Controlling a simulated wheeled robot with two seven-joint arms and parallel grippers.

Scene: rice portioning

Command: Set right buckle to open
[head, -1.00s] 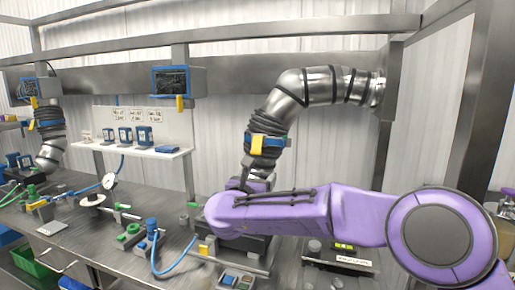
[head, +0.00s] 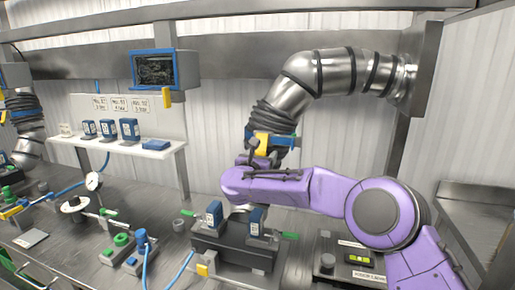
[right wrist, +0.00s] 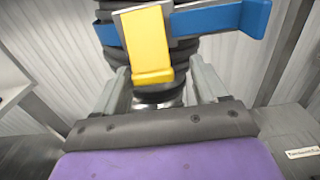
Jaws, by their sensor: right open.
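The right buckle is a yellow lever (head: 263,145) on a blue band (head: 285,141) around the black ribbed hose of the steel duct. In the right wrist view the yellow lever (right wrist: 148,45) hangs down large in front of the hose, with the blue band (right wrist: 220,20) beside it. My right gripper (head: 256,150) is at the buckle. In the right wrist view, the fingers of my right gripper (right wrist: 160,82) are spread apart, with the lever's lower end between and beyond them. Nothing is held; contact with the lever cannot be told. My left gripper is not in view.
A black device (head: 235,248) with blue-topped parts stands on the bench below my right arm. A box with a yellow-green display (head: 347,262) is to its right. A second hose stands far left.

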